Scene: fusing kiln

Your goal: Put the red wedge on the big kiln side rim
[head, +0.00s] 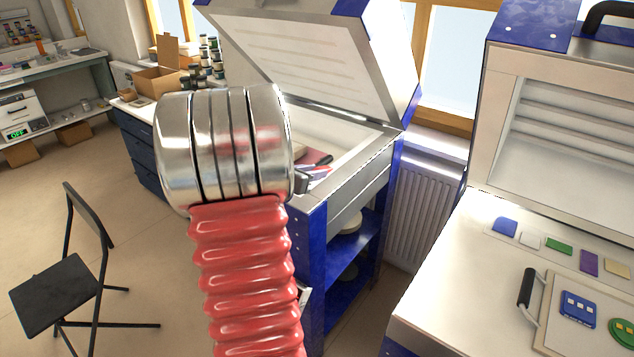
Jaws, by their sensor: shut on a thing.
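My gripper (313,173) is mostly hidden behind the chrome cuff and red bellows of my own arm. Only its dark end shows to the right of the cuff, over the front of the open kiln. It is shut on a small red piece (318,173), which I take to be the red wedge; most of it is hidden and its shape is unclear. The kiln (375,160) in the middle has its lid raised and a grey metal rim. The gripper's height above that rim cannot be told from this view.
The second kiln (450,262) at the right has several coloured glass pieces and a black-handled plate (557,325) on its pale top. A radiator (420,205) stands between the kilns. A black chair (55,285) is at the left, with open floor around it.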

